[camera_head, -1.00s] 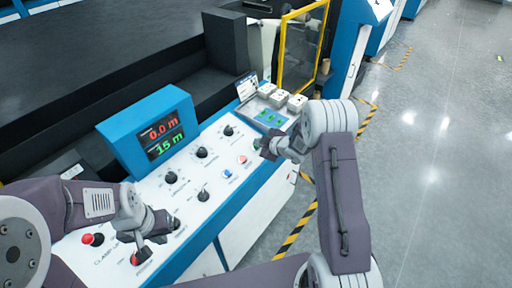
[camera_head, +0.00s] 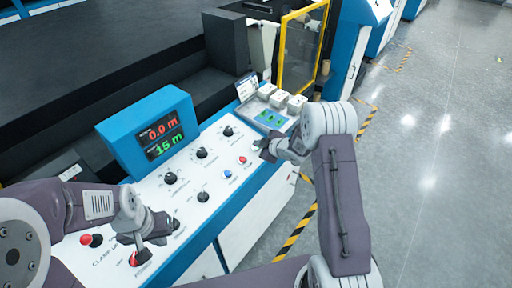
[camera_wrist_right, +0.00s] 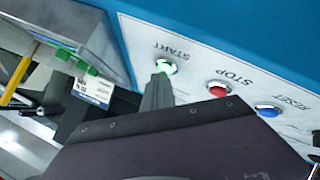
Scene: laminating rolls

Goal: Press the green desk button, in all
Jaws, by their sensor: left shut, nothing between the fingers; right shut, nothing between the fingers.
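The green button (camera_wrist_right: 167,67), with a pale ring and labelled START, is on the sloped white panel in the right wrist view. My right gripper (camera_wrist_right: 161,76) is shut and empty; its tip overlaps the button's lower edge in that view. I cannot tell whether it touches. In the head view the right gripper (camera_head: 264,151) is at the panel's right end and mostly hides the green button. My left gripper (camera_head: 145,248) is shut and empty over the panel's near left part, close to a red knob (camera_head: 138,258).
A red STOP button (camera_wrist_right: 218,90) and a blue RESET button (camera_wrist_right: 268,110) sit in a row beside the green one. Several black knobs cover the panel (camera_head: 215,160). A blue display box (camera_head: 150,130) reads 0.0 m and 15 m. A grey tray (camera_head: 268,117) stands behind the right gripper.

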